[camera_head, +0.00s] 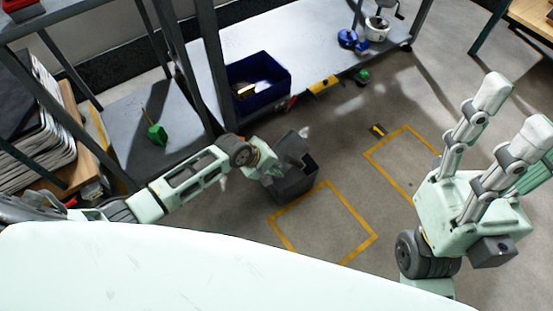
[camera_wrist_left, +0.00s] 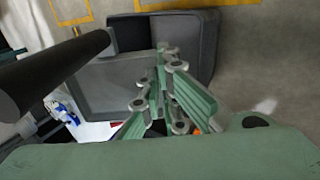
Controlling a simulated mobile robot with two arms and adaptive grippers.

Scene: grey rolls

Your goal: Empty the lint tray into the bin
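A dark grey open bin (camera_head: 295,187) stands on the floor near the middle of the head view, at the corner of a yellow floor outline. It also shows in the left wrist view (camera_wrist_left: 211,45). A grey tray (camera_head: 292,147) is tilted above the bin's rim; its flat grey face shows in the left wrist view (camera_wrist_left: 100,82). My left gripper (camera_head: 275,168) is at the tray, with its fingers close together and apparently shut on the tray's edge. I cannot make out lint. My right gripper (camera_head: 516,110) is open and empty, fingers pointing up, away from the bin.
A blue crate (camera_head: 272,95) stands on a low grey shelf (camera_head: 240,35) behind the bin. A green object (camera_head: 157,134) sits on a shelf at left. Yellow outlines (camera_head: 368,237) mark the floor. The floor between the bin and my right arm is clear.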

